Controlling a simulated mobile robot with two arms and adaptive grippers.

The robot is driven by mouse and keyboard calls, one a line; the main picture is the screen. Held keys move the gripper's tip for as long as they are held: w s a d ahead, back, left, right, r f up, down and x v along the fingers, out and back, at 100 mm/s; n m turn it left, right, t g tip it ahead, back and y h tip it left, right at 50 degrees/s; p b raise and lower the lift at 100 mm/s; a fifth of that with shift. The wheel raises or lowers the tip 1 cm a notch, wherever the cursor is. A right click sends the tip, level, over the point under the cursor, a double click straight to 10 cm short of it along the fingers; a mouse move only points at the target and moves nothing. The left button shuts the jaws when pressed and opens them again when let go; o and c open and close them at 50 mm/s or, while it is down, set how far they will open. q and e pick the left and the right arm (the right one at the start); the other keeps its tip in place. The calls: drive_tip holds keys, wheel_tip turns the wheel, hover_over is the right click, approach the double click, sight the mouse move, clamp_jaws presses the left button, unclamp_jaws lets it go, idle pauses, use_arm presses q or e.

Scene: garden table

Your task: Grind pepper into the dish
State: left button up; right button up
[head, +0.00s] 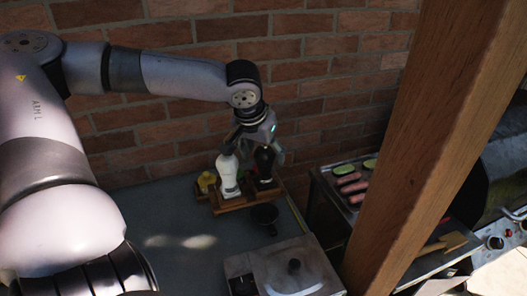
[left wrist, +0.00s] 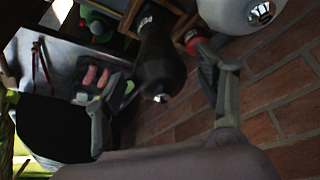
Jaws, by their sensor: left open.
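A dark pepper mill (head: 264,164) stands upright in a wooden caddy (head: 232,207) against the brick wall, beside a white mill (head: 228,174). My left gripper (head: 257,150) is above the caddy, at the top of the dark mill. In the left wrist view the dark mill (left wrist: 160,55) lies between the spread fingers of the gripper (left wrist: 158,88), which look apart from it. The white mill (left wrist: 240,12) is beyond one finger. A dark round vessel (head: 265,214) sits in front of the caddy; I cannot tell whether it is the dish. My right gripper is out of view.
A grill (head: 330,180) with sausages (head: 351,187) and green slices stands to the right, behind a thick wooden post (head: 430,150). A lidded metal box (head: 285,268) stands at the front. The grey tabletop (head: 165,215) is clear left of the caddy.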

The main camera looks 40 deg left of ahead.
use_arm(q)
drive_tip(key=shift+c, duration=0.5)
drive_tip(key=c, duration=1.1)
drive_tip(key=shift+r+m+p, duration=0.25)
drive_tip(key=shift+m+p, duration=0.25)
drive_tip(key=shift+p, duration=0.4)
drive_tip(key=m+h+p, duration=0.2)
drive_tip(key=m+p, duration=0.2)
drive_tip(key=p, duration=0.1)
drive_tip(key=shift+a, duration=0.15)
drive_tip(key=shift+m+h+p, duration=0.4)
drive_tip(key=shift+m+p, duration=0.15)
drive_tip(key=shift+m, duration=0.35)
drive_tip(key=shift+a+f+m, duration=0.1)
drive_tip(key=shift+f+m, duration=0.05)
drive_tip(key=shift+m, duration=0.25)
drive_tip(key=shift+f+m+h, duration=0.1)
drive_tip(key=shift+m+h, duration=0.3)
drive_tip(key=shift+m, duration=0.4)
drive_tip(key=shift+w+m+g+h, duration=0.1)
drive_tip(key=shift+m+g+h, duration=0.2)
drive_tip(key=shift+m, duration=0.5)
